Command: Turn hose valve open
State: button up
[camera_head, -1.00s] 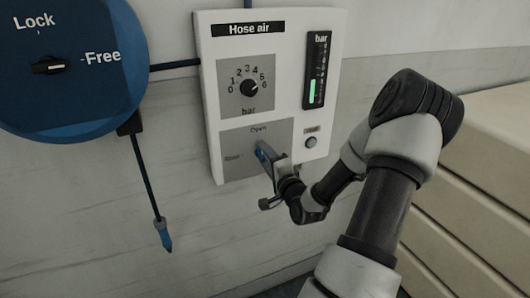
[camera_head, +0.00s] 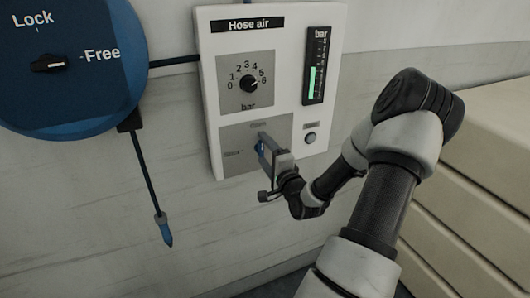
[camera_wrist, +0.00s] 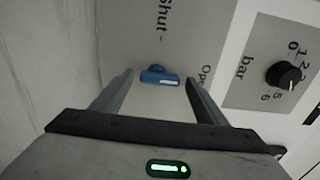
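The hose valve is a small blue handle (camera_head: 261,147) low on the white "Hose air" panel (camera_head: 214,95). In the wrist view the valve handle (camera_wrist: 159,76) lies lengthwise between my two fingertips, its light-marked end towards the "Open" label on the right; the "Shut" label is above. My gripper (camera_head: 276,152) is at the panel in front of the valve, partly hiding it. In the wrist view my gripper (camera_wrist: 159,80) is open, with a finger near each end of the handle and small gaps visible.
Above the valve are a black pressure knob (camera_head: 249,84) and a bar gauge (camera_head: 316,66) with a tall green column. A round button (camera_head: 310,138) sits right of the valve. A blue hose reel (camera_head: 65,70) and hanging hose nozzle (camera_head: 164,231) are left; pale drawers (camera_head: 480,170) are right.

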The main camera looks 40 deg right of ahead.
jog(key=p+v, duration=0.2)
jog(key=v, duration=1.5)
jog(key=shift+s+a, duration=0.15)
jog(key=shift+s, duration=0.05)
